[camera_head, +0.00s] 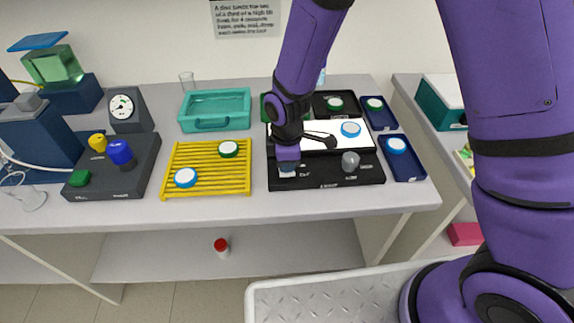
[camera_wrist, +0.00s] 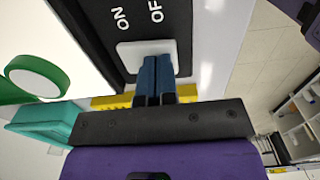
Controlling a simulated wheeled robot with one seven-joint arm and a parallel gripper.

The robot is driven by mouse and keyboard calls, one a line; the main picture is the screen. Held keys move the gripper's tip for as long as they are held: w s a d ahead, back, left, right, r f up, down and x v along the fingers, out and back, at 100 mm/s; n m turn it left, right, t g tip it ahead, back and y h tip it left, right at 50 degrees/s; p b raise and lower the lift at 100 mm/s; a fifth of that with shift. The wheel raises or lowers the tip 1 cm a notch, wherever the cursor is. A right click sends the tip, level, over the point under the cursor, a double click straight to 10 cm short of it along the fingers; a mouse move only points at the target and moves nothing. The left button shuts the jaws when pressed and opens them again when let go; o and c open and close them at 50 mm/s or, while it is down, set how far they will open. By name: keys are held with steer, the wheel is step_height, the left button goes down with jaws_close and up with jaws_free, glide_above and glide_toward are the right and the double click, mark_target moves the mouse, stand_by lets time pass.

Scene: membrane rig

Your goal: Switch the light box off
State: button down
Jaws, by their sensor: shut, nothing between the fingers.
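The light box (camera_head: 345,178) is a black case with a bright white top panel (camera_head: 328,137), on the bench right of centre. In the wrist view the white switch (camera_wrist: 127,54) sits beside the letters ON and OF, the rest being cut off. My gripper (camera_head: 288,166) is over the front-left of the box. Its blue fingers (camera_wrist: 154,66) are shut and empty, in front of the switch and partly hiding it. I cannot tell whether they touch it.
Left of the box stands a yellow rack (camera_head: 206,180) with two discs. A teal tray (camera_head: 214,94) is behind it. Blue trays (camera_head: 410,171) with discs stand close on the right. A dark unit (camera_head: 138,180) with coloured knobs is further left.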

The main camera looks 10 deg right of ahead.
steer(key=shift+f, duration=0.25)
steer(key=shift+r, duration=3.55)
